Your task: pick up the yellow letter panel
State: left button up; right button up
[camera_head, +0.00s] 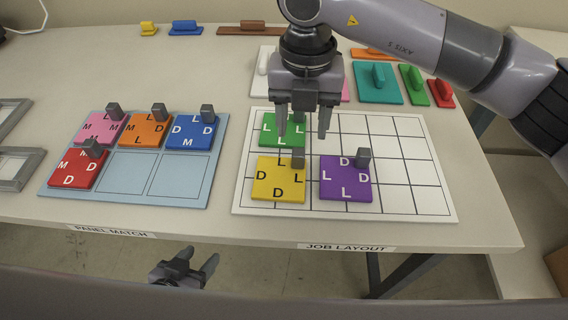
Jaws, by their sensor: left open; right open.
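The yellow letter panel (265,184) lies flat on the white grid board, in its near row toward the left. It bears letters D and L and has a grey block handle (298,158) at its far right corner. My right gripper (303,137) points down, open and empty, beyond the yellow panel and over the green letter panel (270,139), which it partly hides. My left gripper (200,258) is open and empty, low in front of the table's near edge, away from the panels.
A purple letter panel (335,188) lies right of the yellow one on the white board (400,203). The blue board (125,182) at left holds pink, orange, blue and red panels. Several coloured handled pieces, including a teal one (365,92), lie behind. The white board's right side is clear.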

aim_at(299, 152)
jog(key=f, duration=0.6)
jog(key=shift+s+a+f, duration=0.15)
jog(key=shift+s+f, duration=0.15)
jog(key=shift+f, duration=0.1)
grip_shut()
